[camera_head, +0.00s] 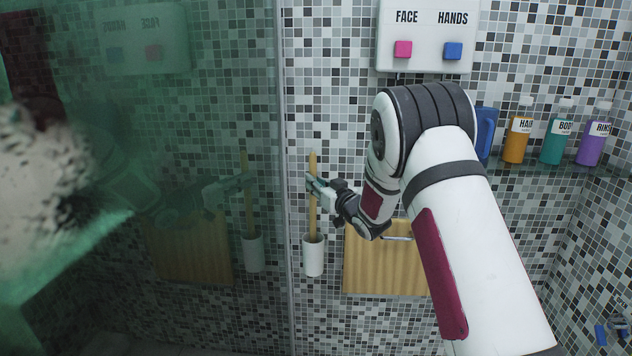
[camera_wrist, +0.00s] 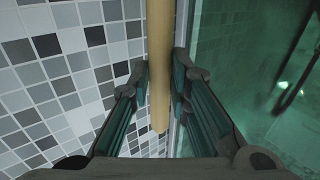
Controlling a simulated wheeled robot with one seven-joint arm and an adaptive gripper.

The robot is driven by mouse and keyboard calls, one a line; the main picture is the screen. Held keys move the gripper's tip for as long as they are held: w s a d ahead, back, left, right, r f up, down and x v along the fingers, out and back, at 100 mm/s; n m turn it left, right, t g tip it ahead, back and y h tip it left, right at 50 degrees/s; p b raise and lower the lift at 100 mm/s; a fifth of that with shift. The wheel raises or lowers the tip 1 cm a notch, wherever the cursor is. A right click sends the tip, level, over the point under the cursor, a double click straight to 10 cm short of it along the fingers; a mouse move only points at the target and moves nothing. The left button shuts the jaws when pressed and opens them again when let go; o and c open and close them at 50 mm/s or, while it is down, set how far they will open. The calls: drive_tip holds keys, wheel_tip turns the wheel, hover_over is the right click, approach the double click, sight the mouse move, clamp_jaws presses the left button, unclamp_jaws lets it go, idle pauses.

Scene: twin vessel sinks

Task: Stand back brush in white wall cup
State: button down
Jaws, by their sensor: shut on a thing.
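The back brush (camera_head: 313,213) has a long pale wooden handle and stands about upright against the tiled wall. My gripper (camera_head: 311,184) is shut on the upper part of the handle. In the wrist view the handle (camera_wrist: 160,70) runs between the two fingers (camera_wrist: 160,80), with its free end towards the bottom of the picture. The white wall cup (camera_head: 314,259) is right below my gripper. The brush's lower end meets the cup's mouth and looks to be inside it; how deep it sits is hidden by the cup wall.
A green-tinted glass panel (camera_head: 140,180) with a metal edge (camera_head: 284,150) stands close to the left and mirrors the brush and cup. A wooden board (camera_head: 375,270) is right of the cup. Bottles (camera_head: 517,140) line a shelf at right. A white FACE/HANDS panel (camera_head: 427,35) hangs above.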

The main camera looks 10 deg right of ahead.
drive_tip(key=shift+f, duration=0.1)
idle(0.3)
drive_tip(key=c, duration=1.4)
unclamp_jaws()
drive_tip(key=v, duration=1.2)
